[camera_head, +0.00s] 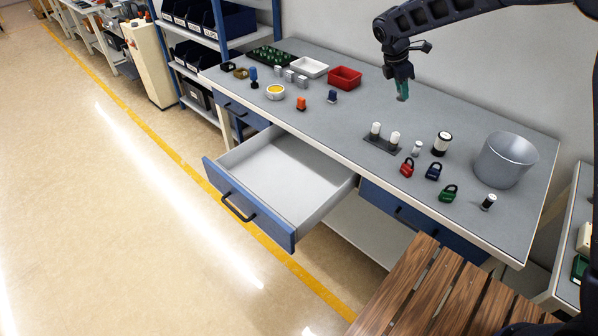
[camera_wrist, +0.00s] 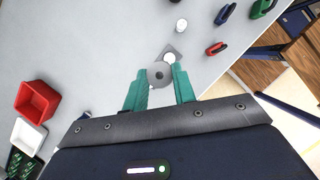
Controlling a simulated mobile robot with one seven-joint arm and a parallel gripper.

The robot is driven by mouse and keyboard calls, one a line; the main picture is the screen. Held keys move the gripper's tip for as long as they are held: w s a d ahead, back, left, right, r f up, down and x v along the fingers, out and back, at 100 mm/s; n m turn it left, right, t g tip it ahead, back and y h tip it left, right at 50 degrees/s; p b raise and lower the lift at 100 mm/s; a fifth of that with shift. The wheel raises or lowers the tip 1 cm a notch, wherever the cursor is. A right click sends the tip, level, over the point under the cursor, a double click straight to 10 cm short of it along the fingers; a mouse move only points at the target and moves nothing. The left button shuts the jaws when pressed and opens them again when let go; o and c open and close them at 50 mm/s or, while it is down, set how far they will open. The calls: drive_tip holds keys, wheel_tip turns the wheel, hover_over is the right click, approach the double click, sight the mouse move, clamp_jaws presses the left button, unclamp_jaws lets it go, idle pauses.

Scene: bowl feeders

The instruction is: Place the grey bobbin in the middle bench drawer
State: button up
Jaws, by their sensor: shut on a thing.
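My gripper (camera_head: 402,90) hangs above the back half of the bench, with its teal fingers pointing down. In the wrist view, the fingers (camera_wrist: 159,88) are closed around the grey bobbin (camera_wrist: 159,73), a round grey disc with a small centre hole, seen end-on. In the head view I cannot make out the bobbin between the fingers. The middle bench drawer (camera_head: 248,203) is pulled far out, with a blue front, black handle and light interior that looks empty. The gripper is to the right of and above the drawer, over the bench top.
The grey bench top (camera_head: 350,110) holds a dark stand (camera_head: 380,144) with two white cylinders, several padlocks, a metal bucket (camera_head: 506,160), a red tray (camera_head: 344,78) and a white tray (camera_head: 310,67). A wooden slatted surface (camera_head: 430,290) stands at front right. The floor left of the drawer is clear.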

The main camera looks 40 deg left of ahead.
drive_tip(key=s+a+n+t+y, duration=0.15)
drive_tip(key=s+a, duration=0.45)
drive_tip(key=s, duration=0.9)
drive_tip(key=s+a+n+g, duration=0.1)
drive_tip(key=s+a+n, duration=0.35)
drive_tip(key=s, duration=1.05)
drive_tip(key=shift+m, duration=0.7)
drive_tip(key=f, duration=1.2)
drive_tip(key=a+f, duration=0.1)
drive_tip(key=f, duration=2.3)
drive_tip(key=shift+s+a+f, duration=0.15)
drive_tip(key=shift+s+a, duration=0.05)
drive_tip(key=shift+s, duration=0.1)
drive_tip(key=shift+f, duration=0.1)
drive_tip(key=o, duration=0.9)
drive_tip(key=shift+t, duration=0.25)
drive_tip(key=v, duration=1.2)
